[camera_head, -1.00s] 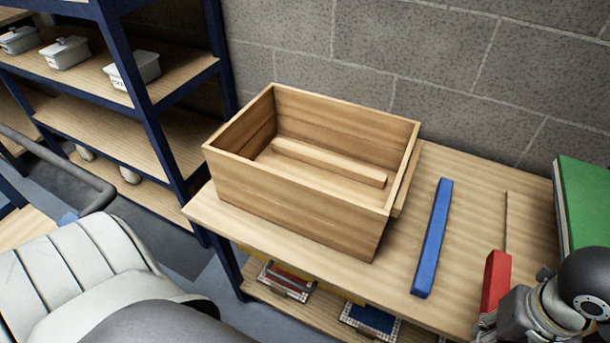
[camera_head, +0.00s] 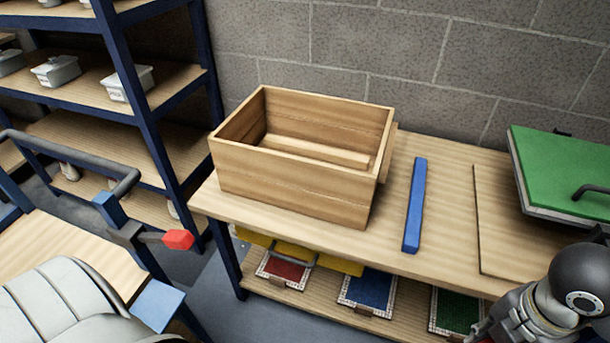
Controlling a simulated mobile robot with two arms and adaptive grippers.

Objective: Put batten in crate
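The open wooden crate (camera_head: 290,178) stands on the left part of the workbench. A plain wooden batten (camera_head: 318,150) lies inside it along the far side. A blue batten (camera_head: 414,205) lies on the bench to the right of the crate, apart from it. My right gripper (camera_head: 488,333) is at the bottom right edge, in front of the bench. My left gripper is not in view.
A thin wooden panel (camera_head: 515,225) lies on the bench (camera_head: 445,240) right of the blue batten. A green-topped board (camera_head: 565,170) with a handle is at the right. Mosaic panels (camera_head: 368,291) are on the lower shelf. Blue-framed shelving (camera_head: 150,130) stands left, a cart (camera_head: 60,255) below it.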

